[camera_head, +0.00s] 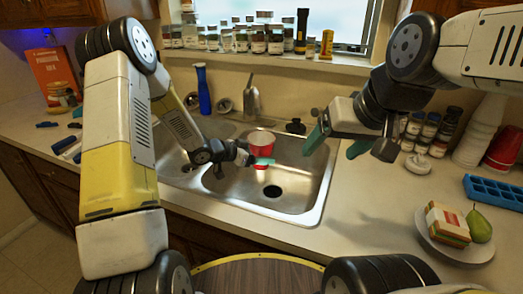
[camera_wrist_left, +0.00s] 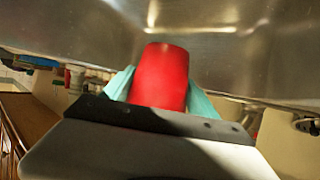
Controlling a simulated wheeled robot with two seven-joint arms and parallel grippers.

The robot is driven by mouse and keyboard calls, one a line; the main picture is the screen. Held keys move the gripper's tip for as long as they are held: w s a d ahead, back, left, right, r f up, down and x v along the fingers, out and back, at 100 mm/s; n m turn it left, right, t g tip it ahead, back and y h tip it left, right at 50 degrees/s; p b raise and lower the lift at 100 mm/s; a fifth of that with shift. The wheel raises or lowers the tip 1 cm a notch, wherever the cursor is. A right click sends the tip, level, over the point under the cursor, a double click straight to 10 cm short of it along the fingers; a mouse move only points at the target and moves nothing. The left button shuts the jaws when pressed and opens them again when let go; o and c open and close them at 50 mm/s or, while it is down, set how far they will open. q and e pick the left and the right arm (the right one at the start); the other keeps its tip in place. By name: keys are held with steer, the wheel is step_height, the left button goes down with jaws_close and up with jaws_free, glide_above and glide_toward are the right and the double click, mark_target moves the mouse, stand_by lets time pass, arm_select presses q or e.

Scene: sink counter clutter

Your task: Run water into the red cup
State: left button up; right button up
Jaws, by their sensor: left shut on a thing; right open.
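The red cup (camera_head: 262,143) is held over the right basin of the steel sink (camera_head: 305,185), its pale opening facing up. My left gripper (camera_head: 258,161) is shut on it. In the left wrist view the cup (camera_wrist_left: 160,75) sits between the teal fingers of my left gripper (camera_wrist_left: 160,92). An upright metal piece (camera_head: 252,100), seemingly the faucet, stands behind the cup at the sink's back edge. A dark knob (camera_head: 295,127) is to its right. I see no water running. My right gripper (camera_head: 337,143) is open and empty, above the sink's right edge.
A blue bottle (camera_head: 203,92) stands behind the sink. Spice jars (camera_head: 257,40) line the windowsill; more jars (camera_head: 428,132) stand right. A plate (camera_head: 425,240) with a sandwich and pear (camera_head: 479,226) and a blue tray (camera_head: 494,191) are on the right counter.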

mark_target(252, 77)
arm_select(q)
steer(key=w+a+f, duration=0.1)
steer(key=w+f, duration=0.1)
steer(key=w, duration=0.6)
steer(key=shift+w, duration=0.25)
steer(key=shift+f, duration=0.1)
